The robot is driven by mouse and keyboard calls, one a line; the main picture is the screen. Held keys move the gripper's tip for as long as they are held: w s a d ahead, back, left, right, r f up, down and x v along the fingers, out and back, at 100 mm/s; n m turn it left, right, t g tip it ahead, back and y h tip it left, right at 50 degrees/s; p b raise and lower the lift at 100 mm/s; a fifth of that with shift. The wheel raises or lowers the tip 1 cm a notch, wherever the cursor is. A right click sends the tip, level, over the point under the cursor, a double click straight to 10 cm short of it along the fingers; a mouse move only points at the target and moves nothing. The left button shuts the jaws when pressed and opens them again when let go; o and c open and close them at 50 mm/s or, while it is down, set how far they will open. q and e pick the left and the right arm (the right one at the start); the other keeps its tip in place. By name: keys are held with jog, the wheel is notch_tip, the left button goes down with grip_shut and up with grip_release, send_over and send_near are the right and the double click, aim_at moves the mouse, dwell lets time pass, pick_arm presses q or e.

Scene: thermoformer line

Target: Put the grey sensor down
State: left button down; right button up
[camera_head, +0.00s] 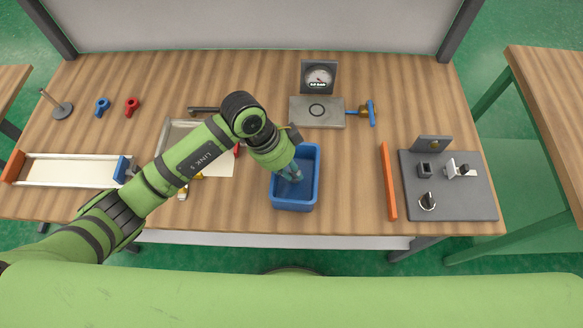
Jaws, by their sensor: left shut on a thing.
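My left arm reaches in from the left, and its gripper (291,173) points down into the blue bin (292,206). The gripper is shut on a small greyish thing, taken to be the grey sensor, which is mostly hidden by the wrist and fingers. The bin is open-topped and stands near the front edge of the wooden table. I cannot tell whether the held thing touches the bin floor. My right gripper is not in view.
Behind the bin stands a gauge (318,77) by a grey plate (300,119) with a blue valve handle (371,112). To the right lie an orange bar (389,182) and a dark fixture board (465,205). A white tray (70,171) is left. Bare wood lies right of the bin.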

pick_arm(q)
jog(key=shift+f, duration=0.45)
jog(key=shift+f, duration=0.1)
jog(key=c, duration=1.5)
grip_release()
jog(key=shift+o, duration=0.2)
jog(key=b+v, duration=0.1)
jog(key=v, duration=1.1)
jog(key=shift+s, duration=0.1)
